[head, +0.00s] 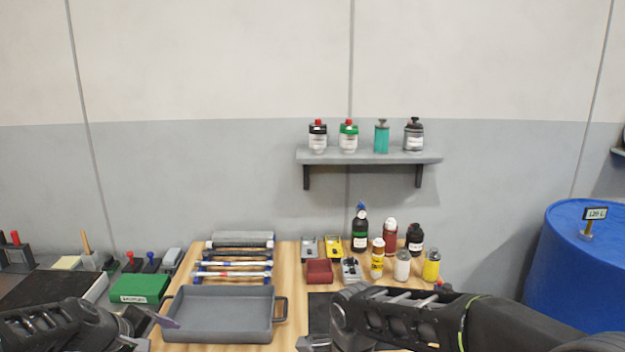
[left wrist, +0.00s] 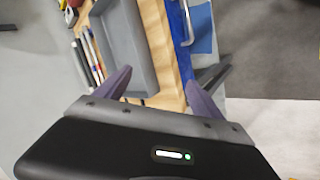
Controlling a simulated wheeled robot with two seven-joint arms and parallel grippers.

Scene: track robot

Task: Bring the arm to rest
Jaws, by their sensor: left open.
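My left gripper (head: 150,328) is low at the left in the head view, beside the left end of the grey tray (head: 217,333). In the left wrist view my left gripper (left wrist: 157,90) has its two purple fingers spread apart with nothing between them. The tray's wall and the wooden bench edge lie beyond the fingers there. My right arm comes in from the lower right over the bench's front. My right gripper (head: 314,343) is mostly cut off at the bottom edge, so its fingers cannot be made out.
Behind the tray are marker-like rods on a rack (head: 235,265). Bottles (head: 402,265) and a red box (head: 319,272) stand at the right. A green box (head: 139,288) is at the left. A wall shelf (head: 370,157) holds several containers. A blue barrel (head: 575,265) stands far right.

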